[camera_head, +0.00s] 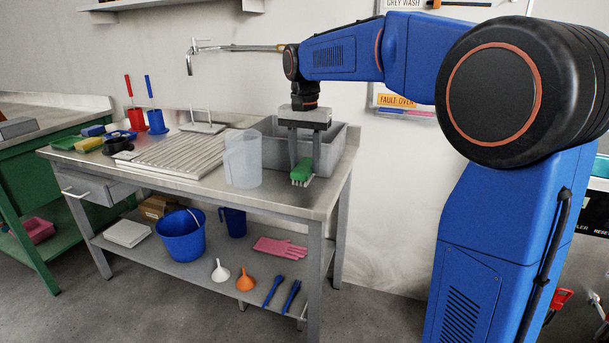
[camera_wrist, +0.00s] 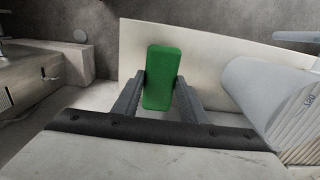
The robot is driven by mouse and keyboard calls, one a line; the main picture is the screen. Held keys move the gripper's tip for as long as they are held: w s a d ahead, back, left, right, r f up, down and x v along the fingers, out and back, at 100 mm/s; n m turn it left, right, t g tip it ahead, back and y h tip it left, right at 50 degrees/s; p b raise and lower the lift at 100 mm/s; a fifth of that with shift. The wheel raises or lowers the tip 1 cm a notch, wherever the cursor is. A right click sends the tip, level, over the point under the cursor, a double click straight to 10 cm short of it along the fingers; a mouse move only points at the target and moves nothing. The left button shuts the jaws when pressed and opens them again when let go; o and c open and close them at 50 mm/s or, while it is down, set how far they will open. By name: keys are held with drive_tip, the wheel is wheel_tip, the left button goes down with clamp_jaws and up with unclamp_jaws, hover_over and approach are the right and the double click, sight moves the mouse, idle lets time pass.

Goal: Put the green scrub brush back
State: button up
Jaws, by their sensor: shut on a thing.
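The green scrub brush (camera_head: 301,171) is held between the fingers of my gripper (camera_head: 304,165), bristles down, near the front right part of the steel table. In the wrist view the green block of the brush (camera_wrist: 161,76) sits between the two fingers (camera_wrist: 160,95), with the pale table top behind it. I cannot tell whether its bristles touch the table.
A clear jug (camera_head: 242,158) stands close left of the brush. A grey basin (camera_head: 337,150) is behind it. A ribbed drainboard (camera_head: 176,152), a green tray (camera_head: 68,144) with sponges, and red and blue brush holders (camera_head: 156,121) lie further left. The table's front edge is near.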

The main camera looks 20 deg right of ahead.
sight(305, 165)
drive_tip(key=shift+f, duration=2.05)
drive_tip(key=o, duration=0.9)
drive_tip(key=shift+f, duration=0.1)
wheel_tip(305, 165, up, 12)
drive_tip(key=shift+r, duration=0.15)
drive_tip(key=s+d+f+n+t, duration=0.1)
drive_tip(key=s+d+f+n, duration=0.1)
drive_tip(key=s+f, duration=0.5)
drive_tip(key=s+d+f+n+t, duration=0.2)
drive_tip(key=s+f, duration=0.5)
drive_tip(key=s, duration=0.8)
drive_tip(key=s+d+f+n+t, duration=0.1)
drive_tip(key=s+d+f+n, duration=0.2)
drive_tip(key=s+f, duration=0.4)
drive_tip(key=shift+s+f+t, duration=0.2)
drive_tip(key=shift+s, duration=0.95)
drive_tip(key=shift+s+f+t, duration=0.15)
drive_tip(key=shift+s+t, duration=0.05)
drive_tip(key=shift+s, duration=0.95)
